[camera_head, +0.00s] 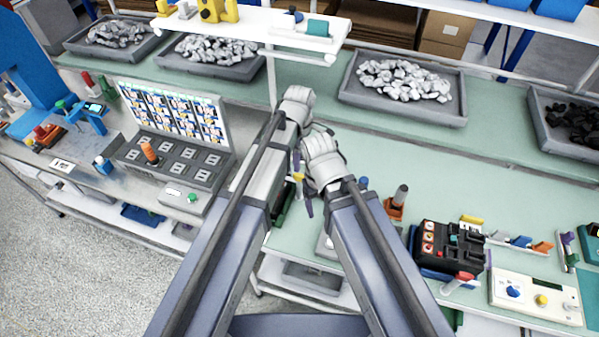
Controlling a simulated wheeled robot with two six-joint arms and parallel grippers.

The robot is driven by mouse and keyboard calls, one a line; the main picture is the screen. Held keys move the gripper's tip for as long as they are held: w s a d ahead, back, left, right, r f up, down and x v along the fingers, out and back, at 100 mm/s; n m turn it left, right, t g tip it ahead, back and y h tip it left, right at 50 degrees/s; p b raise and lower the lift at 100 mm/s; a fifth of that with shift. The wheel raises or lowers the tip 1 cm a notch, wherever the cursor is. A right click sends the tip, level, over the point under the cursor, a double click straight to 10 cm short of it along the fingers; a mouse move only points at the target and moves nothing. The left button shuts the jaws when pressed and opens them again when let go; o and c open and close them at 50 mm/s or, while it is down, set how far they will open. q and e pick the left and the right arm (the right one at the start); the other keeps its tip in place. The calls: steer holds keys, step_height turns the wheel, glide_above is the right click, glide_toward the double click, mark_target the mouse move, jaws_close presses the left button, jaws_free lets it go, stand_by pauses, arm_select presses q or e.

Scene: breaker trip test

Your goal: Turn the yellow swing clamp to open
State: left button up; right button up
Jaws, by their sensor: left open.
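A small yellow part (298,177), which looks like the swing clamp, shows in the narrow gap between my two forearms. Its handle direction and whether it is turned cannot be told. My left gripper (302,183) is at this spot, with slim purple finger-like pieces above and below the yellow part. It is open; whether it touches the yellow part cannot be told. My right arm's pale wrist reaches in just right of the gap, and its fingers are hidden. The fixture under the clamp is mostly covered by my arms.
A breaker panel case (182,110) with an orange-handled tool stands on the left bench. A black device with red buttons (433,246) and a white control box (535,297) stand at right. Grey trays of pale pieces (403,108) line the back. A white shelf (262,27) overhangs the bench.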

mark_target(300, 175)
arm_select(q)
steer(key=shift+f+b, duration=0.3)
steer(key=shift+f, duration=0.2)
step_height(300, 175, down, 6)
steer(key=b, duration=0.6)
steer(key=shift+f, duration=0.25)
jaws_close()
